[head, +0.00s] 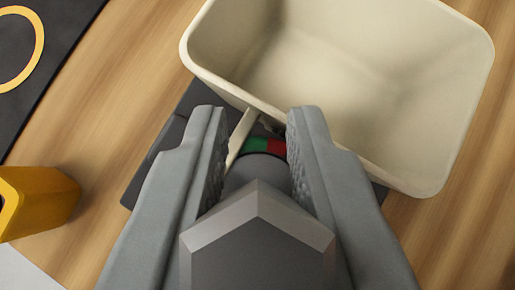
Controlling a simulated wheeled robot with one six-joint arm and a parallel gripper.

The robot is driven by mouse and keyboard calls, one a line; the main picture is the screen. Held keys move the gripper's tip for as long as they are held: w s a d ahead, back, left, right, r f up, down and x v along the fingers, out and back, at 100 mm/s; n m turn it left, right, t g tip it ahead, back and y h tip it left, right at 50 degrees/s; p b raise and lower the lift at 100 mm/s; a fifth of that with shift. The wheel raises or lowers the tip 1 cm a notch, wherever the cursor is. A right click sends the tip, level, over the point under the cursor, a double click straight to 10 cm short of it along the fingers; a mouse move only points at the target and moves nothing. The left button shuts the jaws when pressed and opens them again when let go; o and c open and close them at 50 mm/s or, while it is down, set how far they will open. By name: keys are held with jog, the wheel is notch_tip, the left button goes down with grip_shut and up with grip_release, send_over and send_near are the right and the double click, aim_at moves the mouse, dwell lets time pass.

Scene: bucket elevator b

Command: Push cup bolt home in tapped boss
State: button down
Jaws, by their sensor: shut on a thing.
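My gripper (256,130) is in the lower middle of the head view, its two grey fingers on either side of a dark rounded piece (256,170), which I take to be the cup bolt. The fingers are shut on it. A band, green on the left and red on the right (272,147), shows just beyond this piece. A cream bucket (225,87) fills the top right, with a thin cream rib reaching down between the fingertips. The tapped boss cannot be made out; the bolt's far end is hidden.
A dark flat base (148,165) shows under the bucket and behind the fingers. A yellow block-like container (45,200) stands at the left edge. A black mat (50,75) with a yellow ring (36,52) lies top left. Wooden tabletop between them is clear.

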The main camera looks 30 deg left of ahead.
jog(key=shift+f, duration=0.2)
jog(key=shift+r, duration=0.1)
jog(key=shift+r, duration=0.35)
dwell(0.7)
jog(key=shift+f, duration=0.4)
dwell(1.0)
jog(key=shift+r, duration=0.4)
dwell(0.4)
jog(key=shift+f, duration=0.55)
dwell(1.2)
jog(key=c, duration=1.2)
grip_release()
jog(key=shift+s+a, duration=0.1)
